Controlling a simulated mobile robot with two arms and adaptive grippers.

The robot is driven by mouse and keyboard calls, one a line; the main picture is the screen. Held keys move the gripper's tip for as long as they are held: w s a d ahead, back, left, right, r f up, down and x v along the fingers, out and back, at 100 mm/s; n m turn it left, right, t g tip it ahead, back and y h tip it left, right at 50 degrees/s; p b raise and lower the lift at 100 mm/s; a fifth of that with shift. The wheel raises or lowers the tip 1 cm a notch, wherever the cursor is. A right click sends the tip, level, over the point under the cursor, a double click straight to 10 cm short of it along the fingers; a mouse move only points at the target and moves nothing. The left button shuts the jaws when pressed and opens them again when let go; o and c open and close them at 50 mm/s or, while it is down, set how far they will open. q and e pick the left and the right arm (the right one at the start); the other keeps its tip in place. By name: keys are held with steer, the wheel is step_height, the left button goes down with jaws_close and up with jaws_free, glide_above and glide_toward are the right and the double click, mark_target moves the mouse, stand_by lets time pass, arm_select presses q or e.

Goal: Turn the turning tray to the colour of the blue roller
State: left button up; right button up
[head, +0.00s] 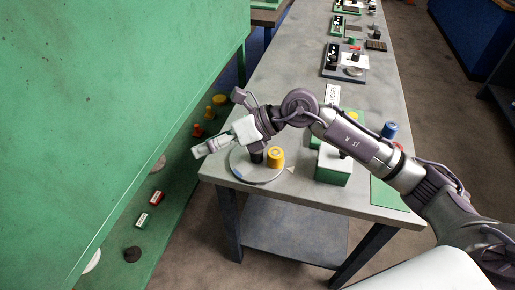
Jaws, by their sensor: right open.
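The turning tray (245,172) is a round grey disc near the table's front left corner. A yellow roller (276,158) stands on its right part, and a dark upright knob (257,156) stands beside that roller. A small pale pointer (291,170) lies at the tray's right edge. The blue roller (389,130) stands upright on the right side of the table, beyond my right forearm. My right gripper (217,124) is open and empty, above the tray's back left part, and hides some of it. My left gripper is out of view.
A green box (333,166) stands right of the tray, partly under my right arm. A large green machine (120,90) fills the left, with small coloured parts on its ledge. Several small devices line the table's far end. The table (275,85) is bare behind my gripper.

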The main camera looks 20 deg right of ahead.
steer(key=w+d+f+h, duration=0.2)
steer(key=w+d+h, duration=0.15)
steer(key=d, duration=0.25)
steer(key=h, duration=0.6)
glide_toward(257, 155)
steer(key=p+x, duration=0.1)
steer(key=x, duration=0.2)
steer(key=w+p+x, duration=0.1)
steer(key=x, duration=0.3)
steer(key=p+x, duration=0.1)
steer(key=x, duration=0.2)
steer(key=shift+w+d, duration=0.25)
steer(key=shift+w, duration=0.2)
jaws_close()
